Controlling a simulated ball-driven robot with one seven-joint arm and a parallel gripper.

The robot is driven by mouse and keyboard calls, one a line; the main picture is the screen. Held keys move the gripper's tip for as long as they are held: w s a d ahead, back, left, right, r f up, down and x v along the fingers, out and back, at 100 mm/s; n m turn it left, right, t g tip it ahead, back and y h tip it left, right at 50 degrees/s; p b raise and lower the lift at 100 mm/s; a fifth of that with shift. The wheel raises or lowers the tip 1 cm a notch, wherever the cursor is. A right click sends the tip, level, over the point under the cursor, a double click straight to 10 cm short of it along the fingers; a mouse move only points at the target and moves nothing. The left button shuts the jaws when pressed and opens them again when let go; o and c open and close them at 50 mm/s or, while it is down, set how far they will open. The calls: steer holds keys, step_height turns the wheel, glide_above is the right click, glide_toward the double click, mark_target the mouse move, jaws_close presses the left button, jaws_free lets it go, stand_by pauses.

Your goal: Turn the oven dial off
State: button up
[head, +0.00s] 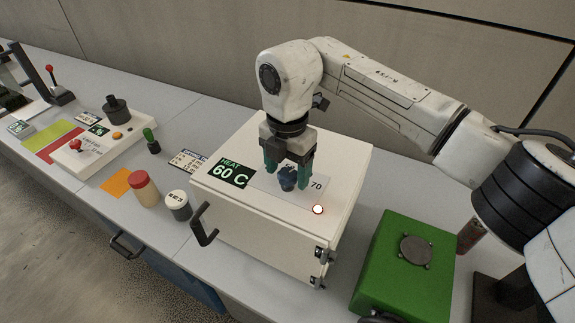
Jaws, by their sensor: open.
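The oven (262,236) is a white box on the bench, in the middle of the head view. Its top carries a green-on-black display (231,173) reading "HEAT 60 C", a "70" mark and a lit red-white lamp (318,210). The dark blue dial (287,180) sits on a pale plate on the oven top. My gripper (287,172) points down over the dial, its green fingers apart on either side of it. Whether the fingers touch the dial cannot be told. The fingers hide part of the dial and its scale.
A green box (404,268) with a round dark disc stands right of the oven. A white control box (97,146) is farther left. A wall runs behind.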

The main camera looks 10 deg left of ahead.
steer(key=shift+c, duration=0.3)
steer(key=c, duration=1)
steer(key=shift+n, duration=0.3)
steer(key=n, duration=0.3)
steer(key=n+b, duration=0.1)
steer(key=n, duration=0.8)
steer(key=shift+b, duration=0.3)
steer(key=shift+n, duration=1.7)
